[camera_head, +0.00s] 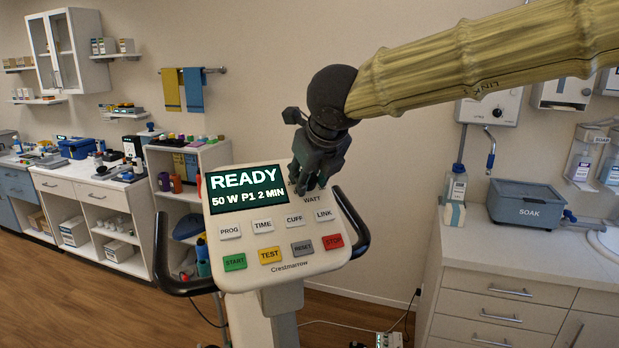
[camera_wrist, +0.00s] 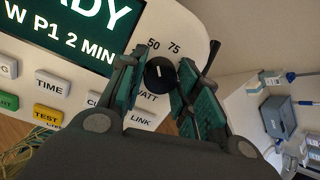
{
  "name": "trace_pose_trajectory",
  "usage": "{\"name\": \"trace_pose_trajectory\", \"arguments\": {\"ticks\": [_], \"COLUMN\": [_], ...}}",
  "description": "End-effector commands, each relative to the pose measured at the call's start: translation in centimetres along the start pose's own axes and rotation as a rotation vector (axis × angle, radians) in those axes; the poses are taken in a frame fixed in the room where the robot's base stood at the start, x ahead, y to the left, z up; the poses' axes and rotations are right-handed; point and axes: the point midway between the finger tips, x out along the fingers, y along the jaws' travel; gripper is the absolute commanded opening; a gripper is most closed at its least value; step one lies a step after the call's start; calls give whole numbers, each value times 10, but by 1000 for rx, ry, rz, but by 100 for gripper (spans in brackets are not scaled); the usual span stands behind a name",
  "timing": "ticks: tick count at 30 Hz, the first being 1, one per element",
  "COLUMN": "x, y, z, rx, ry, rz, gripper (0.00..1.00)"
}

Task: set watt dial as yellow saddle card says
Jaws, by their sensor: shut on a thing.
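The console (camera_head: 282,284) shows READY and 50 W P1 2 MIN on its screen (camera_head: 245,190). My gripper (camera_head: 308,186) reaches down to the console's upper right, just above the WATT label, and hides the dial in the head view. In the wrist view, the black watt dial (camera_wrist: 159,74) sits between my two green-padded fingers (camera_wrist: 156,88), which are shut on it. The marks 50 and 75 show above the dial; other marks are hidden. The dial carries a short white line, too small to read exactly. I see no yellow saddle card.
START, TEST, RESET and STOP buttons (camera_head: 333,242) line the console's lower edge, with grey keys above. Black handlebars (camera_head: 171,275) flank it. A counter (camera_head: 530,255) with a SOAK box (camera_head: 532,206) stands right. Shelves and cabinets (camera_head: 95,215) stand left.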

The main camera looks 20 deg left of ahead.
Motion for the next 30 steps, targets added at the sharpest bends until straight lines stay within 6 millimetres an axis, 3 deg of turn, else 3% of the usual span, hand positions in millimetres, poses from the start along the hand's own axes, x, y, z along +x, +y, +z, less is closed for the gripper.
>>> {"name": "trace_pose_trajectory", "arguments": {"ticks": [14, 15, 18, 30], "x": [-2, -2, -2, -4], "y": [-2, -2, -2, -1], "z": [3, 3, 3, 1], "rx": [17, 16, 16, 16], "ry": [-5, -5, -4, -1], "rz": [-3, -3, -3, -2], "gripper": [8, 34, 52, 54]}}
